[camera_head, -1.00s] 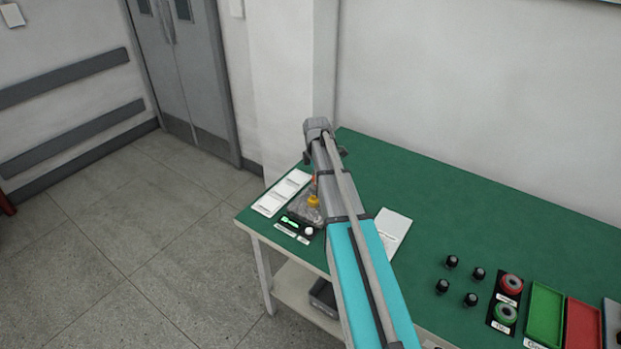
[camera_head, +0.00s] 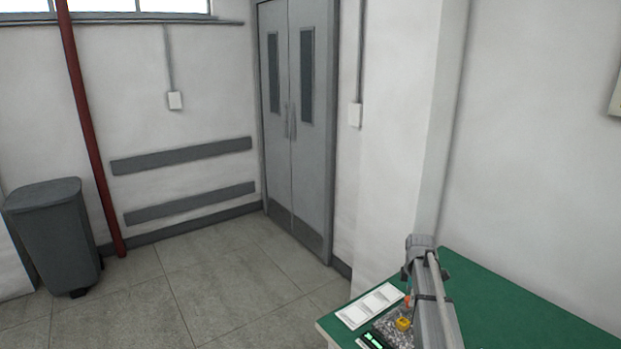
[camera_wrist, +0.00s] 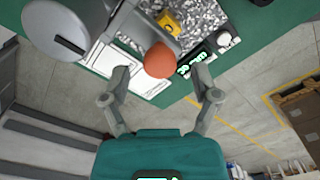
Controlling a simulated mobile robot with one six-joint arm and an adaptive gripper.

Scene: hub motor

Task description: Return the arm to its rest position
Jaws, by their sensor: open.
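My arm (camera_head: 436,305) reaches up from the bottom right of the head view, over the left end of the green table (camera_head: 500,310). In the wrist view my gripper (camera_wrist: 162,82) is open, its two fingers spread apart. An orange-red rounded thing (camera_wrist: 159,60) shows in the gap between the fingertips; I cannot tell its distance from them, and I see no finger closed on it. The fingers themselves are not clear in the head view.
A grey tray of metal bits with a yellow part (camera_head: 403,323) lies on the table beside white sheets (camera_head: 370,305) and a small black panel with a green display (camera_wrist: 192,65). Grey double doors (camera_head: 297,120), a red pipe (camera_head: 88,130) and a grey bin (camera_head: 55,235) stand beyond the open floor.

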